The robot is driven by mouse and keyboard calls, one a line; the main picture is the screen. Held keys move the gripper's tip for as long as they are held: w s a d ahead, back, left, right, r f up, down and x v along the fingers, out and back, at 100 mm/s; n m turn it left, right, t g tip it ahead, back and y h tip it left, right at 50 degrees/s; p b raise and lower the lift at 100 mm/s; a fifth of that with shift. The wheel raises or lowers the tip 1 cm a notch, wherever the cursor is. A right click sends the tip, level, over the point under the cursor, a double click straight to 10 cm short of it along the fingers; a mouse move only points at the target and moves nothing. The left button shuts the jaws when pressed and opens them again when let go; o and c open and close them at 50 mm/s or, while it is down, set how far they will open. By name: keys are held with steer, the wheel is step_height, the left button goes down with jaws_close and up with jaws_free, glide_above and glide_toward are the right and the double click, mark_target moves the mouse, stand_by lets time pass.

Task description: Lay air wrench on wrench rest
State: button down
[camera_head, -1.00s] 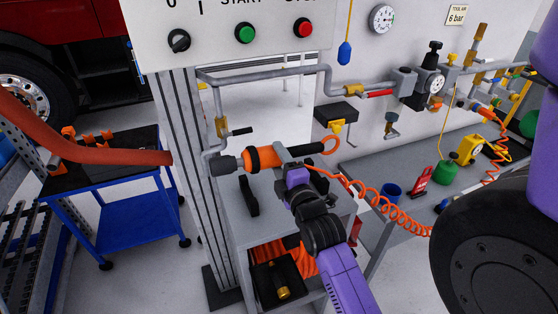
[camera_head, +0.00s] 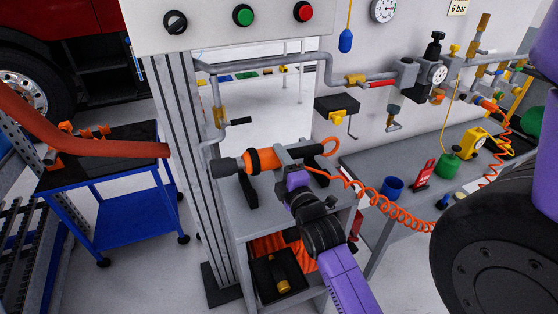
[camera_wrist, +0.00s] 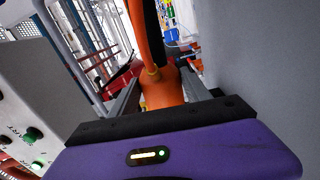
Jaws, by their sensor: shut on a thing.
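The orange and black air wrench (camera_head: 262,160) is held roughly level above the grey stand, its dark nose pointing left. It also shows in the wrist view (camera_wrist: 167,84), close in front of the gripper. My gripper (camera_head: 299,178) is shut on the wrench near its right part. The wrench rest shows as black upright brackets (camera_head: 248,189) on the stand's top, directly below the wrench. I cannot tell whether the wrench touches the brackets. The gripper and wrench hide part of the rest.
The orange coiled hose (camera_head: 385,210) runs right from the wrench. A grey post (camera_head: 190,170) stands close left, with a pipe (camera_head: 270,62) behind. A black tyre (camera_head: 490,240) stands at right. A lower shelf holds a black bin (camera_head: 276,284).

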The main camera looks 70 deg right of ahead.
steer(key=shift+f+b, duration=1.25)
steer(key=shift+f, duration=0.4)
steer(key=shift+f+b, duration=0.4)
steer(key=shift+f, duration=0.4)
steer(key=shift+c, duration=1.9)
jaws_free()
steer(key=shift+s, duration=0.1)
steer(key=shift+f, duration=0.3)
steer(key=shift+s+a+f, duration=0.15)
steer(key=shift+s+a, duration=0.25)
steer(key=b+v, duration=0.1)
steer(key=v, duration=0.4)
steer(key=shift+s+a+b, duration=0.15)
steer(key=shift+a+b, duration=0.15)
steer(key=shift+s+a+r, duration=0.3)
steer(key=shift+s+a, duration=0.05)
steer(key=shift+a, duration=0.1)
steer(key=shift+r, duration=0.1)
